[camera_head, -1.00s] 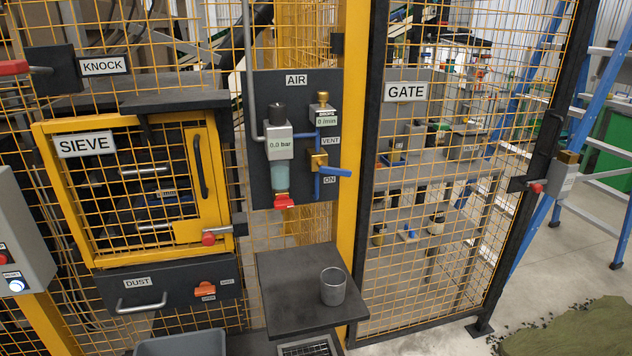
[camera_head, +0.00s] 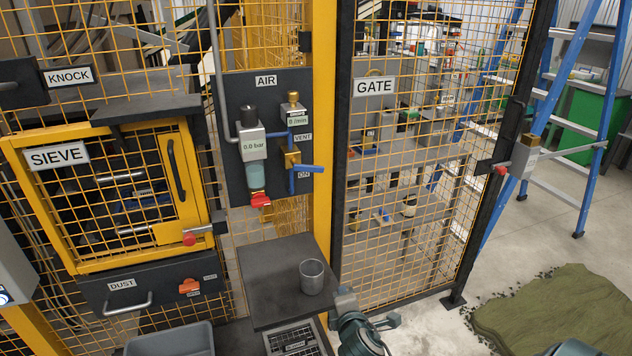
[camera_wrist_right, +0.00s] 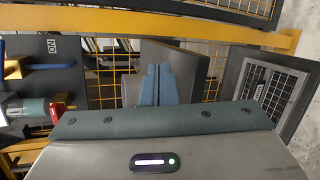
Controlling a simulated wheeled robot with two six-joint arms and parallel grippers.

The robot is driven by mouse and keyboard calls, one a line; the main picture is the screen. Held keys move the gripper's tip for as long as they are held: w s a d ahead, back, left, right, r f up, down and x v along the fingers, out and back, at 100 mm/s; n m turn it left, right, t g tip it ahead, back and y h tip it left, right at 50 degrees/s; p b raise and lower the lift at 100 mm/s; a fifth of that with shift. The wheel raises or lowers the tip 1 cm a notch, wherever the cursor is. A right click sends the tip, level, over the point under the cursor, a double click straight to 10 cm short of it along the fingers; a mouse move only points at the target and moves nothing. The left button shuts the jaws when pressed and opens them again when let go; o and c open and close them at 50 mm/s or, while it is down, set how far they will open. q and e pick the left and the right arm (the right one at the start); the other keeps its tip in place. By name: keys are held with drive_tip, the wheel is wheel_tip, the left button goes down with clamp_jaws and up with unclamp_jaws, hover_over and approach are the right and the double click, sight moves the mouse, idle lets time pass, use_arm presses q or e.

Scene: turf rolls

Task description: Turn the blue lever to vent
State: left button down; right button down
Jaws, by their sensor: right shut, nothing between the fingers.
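The blue lever (camera_head: 308,168) is on the dark AIR panel (camera_head: 236,170) in the head view. It sticks out to the right, roughly level, from a brass valve (camera_head: 291,159), between the VENT label above and the ON label below. The pressure gauge (camera_head: 254,145) reads 0.0 bar. My right gripper (camera_head: 346,299) is low in the head view, below and right of the lever and apart from it. In the right wrist view its fingers (camera_wrist_right: 157,84) are shut and empty, and the blue lever (camera_wrist_right: 48,67) shows at the left. My left gripper is not in view.
A dark shelf (camera_head: 266,262) with a grey cup (camera_head: 312,277) juts out below the panel. A yellow post (camera_head: 324,120) and the mesh gate (camera_head: 400,230) stand to the right. The red drain part (camera_head: 260,200) hangs below the lever's left.

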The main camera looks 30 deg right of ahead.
sight(307, 165)
drive_tip(key=w+d+r+n+t+p, duration=0.3)
drive_tip(key=w+r+n+t+p, duration=0.2)
drive_tip(key=w+r+n, duration=0.9)
drive_tip(key=w+r+t, duration=0.2)
drive_tip(key=w+r, duration=0.2)
drive_tip(key=r, duration=0.3)
drive_tip(key=shift+d+r+y+p, duration=0.2)
drive_tip(key=shift+r+y+p, duration=0.1)
drive_tip(key=shift+y, duration=0.1)
drive_tip(key=shift+f, duration=0.1)
